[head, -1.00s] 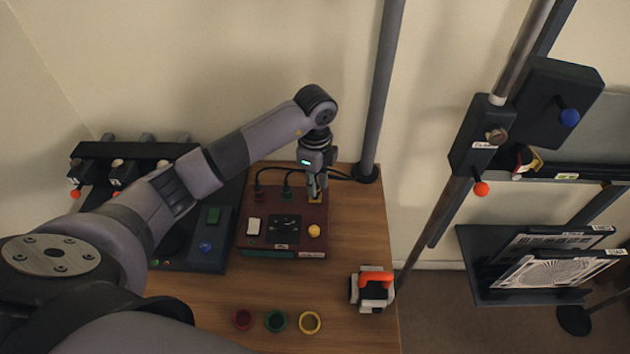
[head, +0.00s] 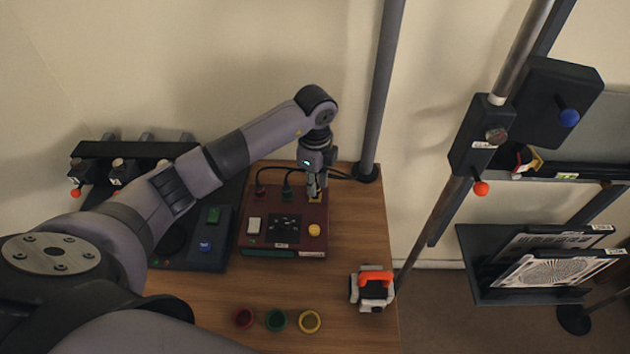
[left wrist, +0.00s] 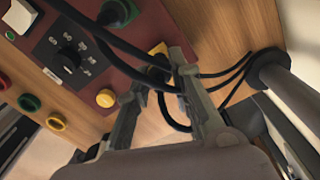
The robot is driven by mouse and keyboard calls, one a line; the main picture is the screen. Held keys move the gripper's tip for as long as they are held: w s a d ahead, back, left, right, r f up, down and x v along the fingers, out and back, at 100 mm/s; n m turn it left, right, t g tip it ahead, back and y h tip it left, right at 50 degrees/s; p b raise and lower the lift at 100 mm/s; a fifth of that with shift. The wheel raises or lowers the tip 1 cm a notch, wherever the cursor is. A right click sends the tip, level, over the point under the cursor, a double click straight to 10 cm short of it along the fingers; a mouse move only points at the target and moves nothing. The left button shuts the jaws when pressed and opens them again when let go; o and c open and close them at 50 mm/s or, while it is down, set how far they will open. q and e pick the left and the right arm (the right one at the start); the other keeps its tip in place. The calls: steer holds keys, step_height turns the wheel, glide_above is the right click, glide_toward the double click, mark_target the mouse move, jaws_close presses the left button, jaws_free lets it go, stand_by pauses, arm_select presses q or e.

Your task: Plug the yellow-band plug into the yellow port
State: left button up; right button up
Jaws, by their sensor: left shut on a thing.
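The red-brown box (head: 262,207) stands on the wooden table. Its yellow port (head: 316,199) is at the back right corner and shows as a yellow patch in the left wrist view (left wrist: 157,50). My left gripper (head: 316,191) points down over this port. It is shut on a dark plug (left wrist: 160,74) with a black cable, right at the port. The fingers hide most of the plug, and I cannot make out its band or tell whether it is fully seated. Two other cabled plugs stand along the box's back edge, one of them green (head: 287,196). My right gripper is not in view.
The box top carries a white switch (head: 253,226), a dial and a yellow knob (head: 314,230). Red, green and yellow rings (head: 309,321) lie at the table's front. An orange-handled device (head: 374,290) stands at the right edge. A grey pole (head: 379,100) rises behind.

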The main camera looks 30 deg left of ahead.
arm_select(q)
steer(key=shift+f+b, duration=0.3)
steer(key=shift+f, duration=0.25)
steer(key=o, duration=1)
steer(key=shift+o, duration=0.2)
step_height(320, 180, up, 12)
stand_by(0.3)
